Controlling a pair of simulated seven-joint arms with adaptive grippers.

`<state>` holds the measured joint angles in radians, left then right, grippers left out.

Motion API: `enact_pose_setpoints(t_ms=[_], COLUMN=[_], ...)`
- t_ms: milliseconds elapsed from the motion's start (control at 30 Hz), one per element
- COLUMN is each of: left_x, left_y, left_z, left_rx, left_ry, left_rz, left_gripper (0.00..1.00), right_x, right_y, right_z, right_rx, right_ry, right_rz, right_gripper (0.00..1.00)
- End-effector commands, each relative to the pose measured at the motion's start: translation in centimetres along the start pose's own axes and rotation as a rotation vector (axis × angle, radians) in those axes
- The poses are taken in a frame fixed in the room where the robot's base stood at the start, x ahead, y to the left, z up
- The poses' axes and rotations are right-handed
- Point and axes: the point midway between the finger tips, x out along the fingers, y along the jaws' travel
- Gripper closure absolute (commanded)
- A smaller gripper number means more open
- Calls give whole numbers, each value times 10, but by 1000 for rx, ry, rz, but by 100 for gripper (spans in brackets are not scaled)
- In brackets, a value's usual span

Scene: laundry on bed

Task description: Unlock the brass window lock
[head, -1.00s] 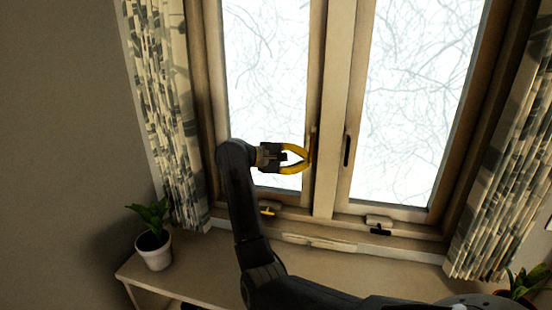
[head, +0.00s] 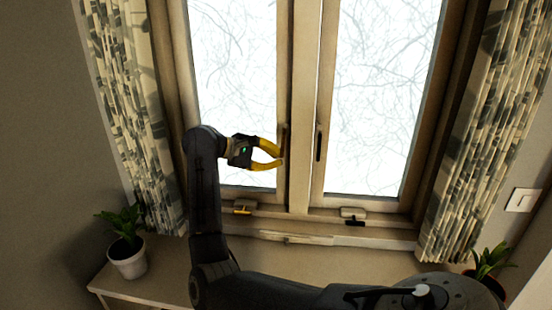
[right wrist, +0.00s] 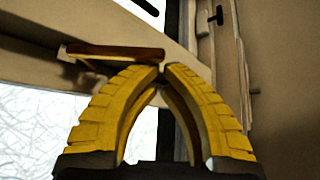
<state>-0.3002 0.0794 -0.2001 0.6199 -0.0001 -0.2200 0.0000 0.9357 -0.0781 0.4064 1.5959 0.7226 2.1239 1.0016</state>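The left sash carries a brass-brown handle (head: 284,138) on its inner stile. A small latch with a brass tip (head: 242,211) sits on the sill below that sash. My right gripper (head: 281,156) has yellow fingers and is at the lower end of the handle. In the right wrist view the fingertips (right wrist: 163,70) come together close to one end of a reddish-brown bar (right wrist: 115,53), which appears to be the same handle. I cannot tell whether they touch or grip it. My left gripper is not in view.
The right sash has a black handle (head: 319,143) and a black-tipped latch (head: 354,220). Patterned curtains (head: 128,120) hang on both sides. Potted plants (head: 127,256) stand at left and right. The shelf (head: 300,257) under the window is largely bare, with my arm in front.

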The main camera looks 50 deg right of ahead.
Motion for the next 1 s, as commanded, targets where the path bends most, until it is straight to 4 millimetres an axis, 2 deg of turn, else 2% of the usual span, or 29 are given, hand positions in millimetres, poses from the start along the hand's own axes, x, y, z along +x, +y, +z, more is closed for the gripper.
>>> enact_pose_setpoints(t_ms=[567, 667, 1000], left_x=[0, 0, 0], left_y=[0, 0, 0], left_z=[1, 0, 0], left_rx=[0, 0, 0], left_ry=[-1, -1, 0], left_rz=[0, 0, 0], left_gripper=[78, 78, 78], right_x=[-4, -11, -51], right_y=[-5, -4, 1], right_z=[4, 5, 10], right_rx=[2, 2, 7], right_ry=[-1, -1, -13], right_rz=[0, 0, -9], right_gripper=[100, 100, 100])
